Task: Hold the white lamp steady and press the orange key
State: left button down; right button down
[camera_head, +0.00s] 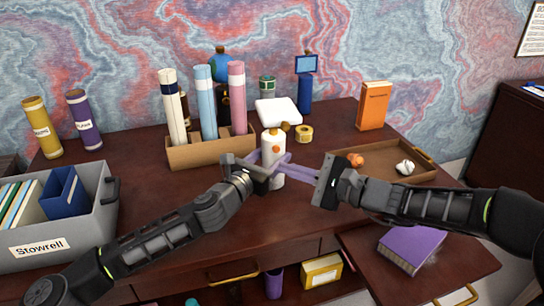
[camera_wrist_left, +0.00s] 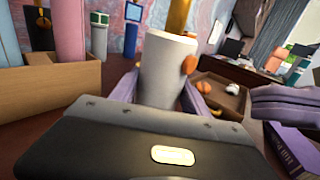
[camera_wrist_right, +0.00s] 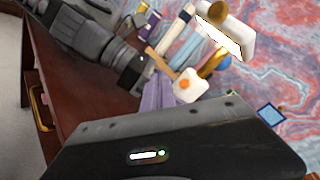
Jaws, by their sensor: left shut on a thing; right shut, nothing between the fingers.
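The white lamp (camera_head: 272,144) stands upright on the desk, with its white head (camera_head: 278,112) above the body. Its orange key (camera_head: 276,149) sits on the side of the body and also shows in the left wrist view (camera_wrist_left: 189,64) and right wrist view (camera_wrist_right: 184,84). My left gripper (camera_head: 270,168) is shut on the lamp body (camera_wrist_left: 165,72), one purple finger on each side. My right gripper (camera_head: 286,165) is shut and empty, its fingertips (camera_wrist_right: 160,88) close to the lamp near the key. I cannot tell whether they touch the key.
A cardboard holder (camera_head: 212,152) with tall rolls stands behind left. A brown tray (camera_head: 390,178) holds small items at right. A grey bin (camera_head: 85,232) stands at left, an orange box (camera_head: 374,106) behind right. A purple book (camera_head: 411,248) lies at lower right.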

pick_arm(q)
jog(key=shift+c, duration=2.2)
grip_release()
pick_arm(e)
jog(key=shift+s+d, duration=0.2)
jog(key=shift+s, duration=0.75)
pick_arm(q)
jog(key=v, duration=1.2)
jog(key=shift+s+d, duration=0.1)
jog(key=shift+s+f, duration=0.1)
pick_arm(e)
jog(key=shift+s, duration=0.1)
